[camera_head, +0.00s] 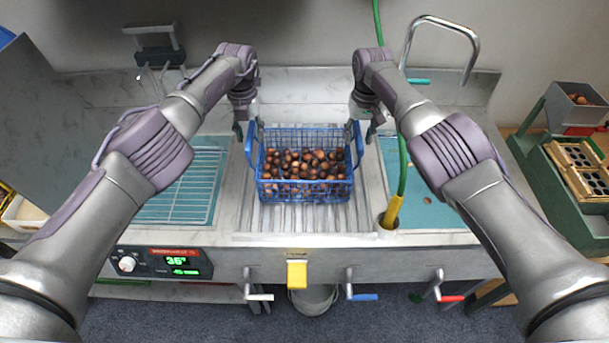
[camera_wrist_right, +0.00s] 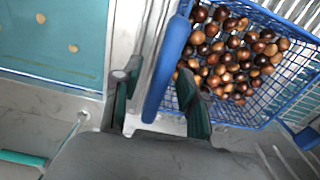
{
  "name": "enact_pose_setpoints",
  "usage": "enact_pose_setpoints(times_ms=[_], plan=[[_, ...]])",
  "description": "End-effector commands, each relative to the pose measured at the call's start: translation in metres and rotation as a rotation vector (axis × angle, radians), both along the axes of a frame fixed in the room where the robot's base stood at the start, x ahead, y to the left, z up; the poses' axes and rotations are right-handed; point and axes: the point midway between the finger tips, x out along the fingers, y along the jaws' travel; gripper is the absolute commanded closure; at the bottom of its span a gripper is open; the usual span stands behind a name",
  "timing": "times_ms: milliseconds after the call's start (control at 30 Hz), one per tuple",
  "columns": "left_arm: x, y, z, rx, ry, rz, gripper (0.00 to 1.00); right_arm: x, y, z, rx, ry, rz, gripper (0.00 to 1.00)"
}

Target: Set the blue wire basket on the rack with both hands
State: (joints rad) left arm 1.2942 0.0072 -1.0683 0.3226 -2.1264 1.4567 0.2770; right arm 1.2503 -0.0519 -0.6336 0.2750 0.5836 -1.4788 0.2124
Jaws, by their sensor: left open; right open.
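The blue wire basket (camera_head: 306,193), full of brown chestnuts, stands on the ribbed metal rack (camera_head: 290,218) in the middle of the counter. My left gripper (camera_head: 246,133) is open at the basket's left handle. My right gripper (camera_head: 363,130) is open at the basket's right handle. In the right wrist view, the fingers of my right gripper (camera_wrist_right: 158,100) stand apart, one on each side of the basket's blue handle (camera_wrist_right: 168,65). Whether the fingers touch the handle I cannot tell.
A wire grid (camera_head: 190,185) lies over the blue-floored basin at left. A green hose with a yellow nozzle (camera_head: 392,211) stands close to the right of the rack. A curved metal tap (camera_head: 440,22) rises behind. A green machine (camera_head: 570,190) stands at far right.

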Motion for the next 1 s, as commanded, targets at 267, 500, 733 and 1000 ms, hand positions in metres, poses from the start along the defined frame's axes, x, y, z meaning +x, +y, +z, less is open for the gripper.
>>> enact_pose_setpoints(times_ms=[267,500,733,1000], plan=[[0.001,0.001,0.051,0.001,-0.006,-0.002,0.58,0.000,0.000,0.000,0.000,0.000,0.000,0.58],[-0.001,0.000,0.096,0.002,-0.003,-0.001,0.58,0.000,0.000,0.000,0.000,0.000,0.000,0.58],[-0.001,0.000,0.114,0.002,-0.001,0.001,0.58,0.000,0.000,0.002,0.001,0.000,0.000,0.58],[-0.001,0.000,0.114,0.001,-0.001,0.000,0.58,0.001,0.000,0.033,0.001,-0.005,0.001,0.58]])
